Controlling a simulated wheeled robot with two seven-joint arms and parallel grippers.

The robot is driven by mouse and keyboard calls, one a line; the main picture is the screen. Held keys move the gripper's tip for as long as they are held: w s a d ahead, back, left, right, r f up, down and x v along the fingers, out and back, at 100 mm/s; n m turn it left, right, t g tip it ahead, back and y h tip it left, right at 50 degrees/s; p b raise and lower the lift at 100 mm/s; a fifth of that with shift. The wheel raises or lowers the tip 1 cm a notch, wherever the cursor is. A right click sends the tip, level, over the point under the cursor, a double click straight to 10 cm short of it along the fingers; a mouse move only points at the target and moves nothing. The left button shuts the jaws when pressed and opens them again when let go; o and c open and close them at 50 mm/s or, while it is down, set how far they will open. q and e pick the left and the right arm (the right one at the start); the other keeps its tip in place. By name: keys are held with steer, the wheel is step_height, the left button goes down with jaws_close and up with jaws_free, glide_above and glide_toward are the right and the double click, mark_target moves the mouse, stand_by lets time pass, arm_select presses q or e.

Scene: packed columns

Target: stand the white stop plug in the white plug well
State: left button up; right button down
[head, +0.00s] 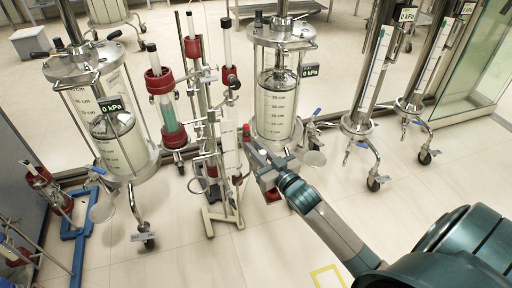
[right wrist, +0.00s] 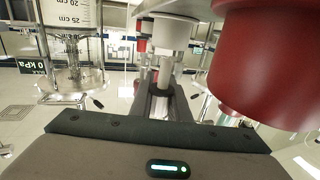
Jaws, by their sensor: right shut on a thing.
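My right gripper (head: 252,148) is shut on a small pale piece, apparently the white stop plug, in front of the central glass column. The plug is too small and covered to make out in the head view. I cannot pick out the white plug well for certain in either view. My left gripper is not in view.
A large red cylinder (right wrist: 265,62) is very close in the right wrist view. The central column (head: 278,108) stands behind the gripper, with a red-clamped stand (head: 222,185) to its left. Another glass column (head: 118,140) stands further left. The floor at front is mostly clear.

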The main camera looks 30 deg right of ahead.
steer(key=shift+f+b, duration=0.65)
steer(key=shift+f, duration=1.05)
stand_by(0.5)
steer(key=shift+r, duration=0.1)
steer(key=shift+r+p, duration=1.15)
steer(key=shift+p, duration=0.2)
steer(key=shift+r+p, duration=0.1)
steer(key=shift+p, duration=0.9)
stand_by(1.4)
steer(key=shift+f+b, duration=0.7)
steer(key=shift+f, duration=0.65)
stand_by(0.4)
